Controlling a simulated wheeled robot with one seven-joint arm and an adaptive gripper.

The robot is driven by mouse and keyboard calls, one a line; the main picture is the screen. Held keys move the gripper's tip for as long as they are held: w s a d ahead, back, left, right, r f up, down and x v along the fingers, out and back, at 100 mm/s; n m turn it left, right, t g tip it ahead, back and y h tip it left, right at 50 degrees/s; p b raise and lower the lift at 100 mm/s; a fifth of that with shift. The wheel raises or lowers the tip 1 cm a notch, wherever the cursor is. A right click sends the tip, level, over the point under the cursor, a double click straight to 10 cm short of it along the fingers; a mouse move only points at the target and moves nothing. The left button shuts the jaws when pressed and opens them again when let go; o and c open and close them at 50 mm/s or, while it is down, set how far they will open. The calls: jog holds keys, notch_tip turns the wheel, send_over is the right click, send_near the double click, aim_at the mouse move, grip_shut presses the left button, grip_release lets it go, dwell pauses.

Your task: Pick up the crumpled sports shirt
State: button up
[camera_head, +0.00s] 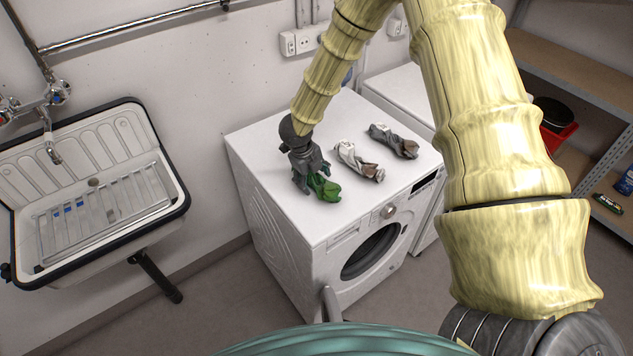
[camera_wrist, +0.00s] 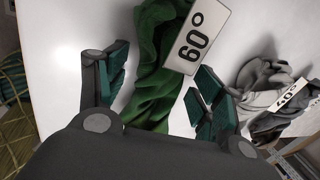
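A crumpled green garment (camera_head: 325,187) lies on the white washing machine top, nearest the front left of three crumpled garments. My gripper (camera_head: 306,174) is low over it, pointing down. In the wrist view the green cloth (camera_wrist: 156,80) runs between the two spread fingers of my gripper (camera_wrist: 160,80), with gaps on both sides. A white tag (camera_wrist: 193,40) reading "60°" lies over the cloth. A white and brown garment (camera_head: 357,160) and a grey and brown garment (camera_head: 393,140) lie to the right. The frames do not name which is the sports shirt.
The washing machine (camera_head: 266,176) has clear top around the garments. A second white machine (camera_head: 400,92) stands beside it at the right. A sink (camera_head: 90,150) is on the left wall. A shelf (camera_head: 570,60) is at the right. A "40°" tag (camera_wrist: 289,95) shows by the other garments.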

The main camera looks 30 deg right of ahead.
jog(key=c, duration=0.8)
jog(key=shift+o, duration=0.2)
jog(key=shift+r, duration=0.1)
jog(key=shift+r+b, duration=0.45)
jog(key=shift+r, duration=0.05)
jog(key=shift+r+b, duration=0.45)
jog(key=shift+r, duration=0.4)
jog(key=s+a+b, duration=0.2)
jog(key=s, duration=0.2)
jog(key=s+a+r+b, duration=0.1)
jog(key=s+a, duration=0.1)
jog(key=s, duration=0.3)
jog(key=s+a+r+b, duration=0.1)
jog(key=s+a+b, duration=0.1)
jog(key=s, duration=0.3)
jog(key=shift+s+a+b, duration=0.1)
jog(key=shift+s+b, duration=0.1)
jog(key=shift+b, duration=0.15)
jog(key=shift+s, duration=0.15)
jog(key=shift+s+a, duration=0.1)
